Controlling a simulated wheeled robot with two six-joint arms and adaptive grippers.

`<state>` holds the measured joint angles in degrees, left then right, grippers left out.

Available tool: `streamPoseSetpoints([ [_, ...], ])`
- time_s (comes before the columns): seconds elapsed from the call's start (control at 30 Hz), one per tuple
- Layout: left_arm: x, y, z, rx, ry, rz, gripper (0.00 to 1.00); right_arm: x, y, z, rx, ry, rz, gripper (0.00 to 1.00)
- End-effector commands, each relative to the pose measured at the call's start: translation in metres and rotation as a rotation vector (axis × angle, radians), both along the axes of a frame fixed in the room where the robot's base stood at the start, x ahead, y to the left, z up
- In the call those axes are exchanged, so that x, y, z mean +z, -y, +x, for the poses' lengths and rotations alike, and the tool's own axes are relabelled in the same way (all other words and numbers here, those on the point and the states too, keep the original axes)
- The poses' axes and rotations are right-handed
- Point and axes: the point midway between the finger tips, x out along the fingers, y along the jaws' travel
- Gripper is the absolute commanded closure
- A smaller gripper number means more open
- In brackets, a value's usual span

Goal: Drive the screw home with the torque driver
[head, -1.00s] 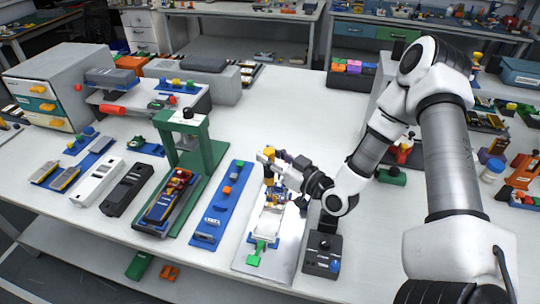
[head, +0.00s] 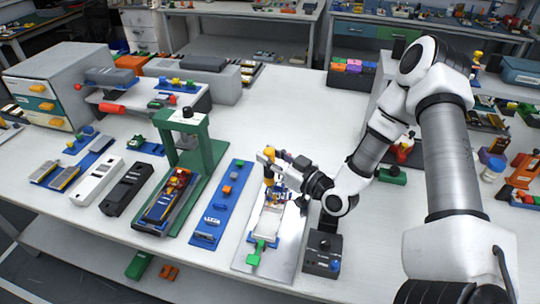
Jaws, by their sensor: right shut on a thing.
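My right gripper (head: 273,169) is shut on the torque driver (head: 269,154), whose yellow-orange top shows beside the fingers. The driver stands roughly upright over the far end of a bright metal plate (head: 285,256). A white pouch cell (head: 267,223) lies on this plate, with a green clamp-like part (head: 256,250) at its near end. Small blue and metal parts crowd under the gripper. The screw and the driver's tip are too small and covered to make out. My left gripper is not in view.
A blue strip with small parts (head: 211,225) lies left of the plate, beside a green press frame (head: 205,160).

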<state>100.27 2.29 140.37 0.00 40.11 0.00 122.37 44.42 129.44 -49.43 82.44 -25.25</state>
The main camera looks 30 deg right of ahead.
Motion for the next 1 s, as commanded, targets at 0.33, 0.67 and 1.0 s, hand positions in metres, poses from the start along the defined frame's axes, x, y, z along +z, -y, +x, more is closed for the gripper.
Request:
streamPoseSetpoints([
  [0.33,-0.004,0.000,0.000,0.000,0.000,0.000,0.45,-0.004,0.000,0.000,0.000,0.001,0.000,1.00],
  [0.67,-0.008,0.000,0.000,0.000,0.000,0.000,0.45,-0.008,0.000,0.000,0.000,0.001,0.000,1.00],
  [1.0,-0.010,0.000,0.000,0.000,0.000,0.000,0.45,-0.011,0.000,0.000,0.000,0.000,0.000,1.00],
])
